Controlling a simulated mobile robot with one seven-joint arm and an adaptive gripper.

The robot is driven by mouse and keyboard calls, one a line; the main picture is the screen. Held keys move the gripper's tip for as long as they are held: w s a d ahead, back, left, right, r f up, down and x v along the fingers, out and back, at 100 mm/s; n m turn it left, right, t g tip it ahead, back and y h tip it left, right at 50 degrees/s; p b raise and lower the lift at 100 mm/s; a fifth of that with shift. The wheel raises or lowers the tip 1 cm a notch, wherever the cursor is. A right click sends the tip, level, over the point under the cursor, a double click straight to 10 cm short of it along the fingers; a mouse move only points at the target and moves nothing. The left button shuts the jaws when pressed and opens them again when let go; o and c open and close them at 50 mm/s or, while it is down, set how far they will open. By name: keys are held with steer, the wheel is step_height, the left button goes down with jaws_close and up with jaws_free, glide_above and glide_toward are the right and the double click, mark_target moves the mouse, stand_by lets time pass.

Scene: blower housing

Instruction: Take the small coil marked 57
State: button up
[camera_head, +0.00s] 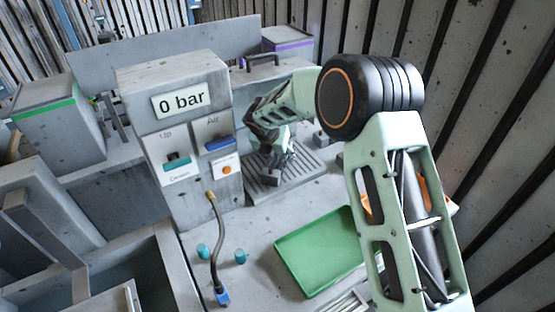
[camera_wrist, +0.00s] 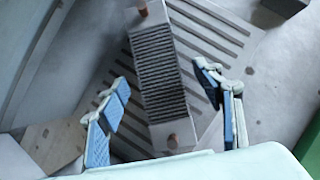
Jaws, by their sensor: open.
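A small finned grey coil (camera_wrist: 163,75) with reddish-brown stubs at its two ends lies in the middle of the wrist view, over a slotted plate. I can read no number on it. My gripper (camera_wrist: 166,95) is open, with blue-padded fingers on either side of the coil and a visible gap to each side. In the head view my gripper (camera_head: 272,160) is bent down over the slotted plate (camera_head: 305,172), beside the grey panel. There my arm and fingers partly hide what is beneath them.
The grey panel (camera_head: 182,130) reading "0 bar" stands left of the gripper. A green tray (camera_head: 310,250) lies in front of the plate. A hose (camera_head: 213,240) and two teal caps (camera_head: 240,257) are on the bench. A dark block (camera_wrist: 285,5) sits at the wrist view's top right.

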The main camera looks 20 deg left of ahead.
mark_target(277, 156)
steer(key=shift+x, duration=1.55)
steer(key=shift+c, duration=0.5)
steer(key=shift+w+r, duration=0.1)
jaws_close()
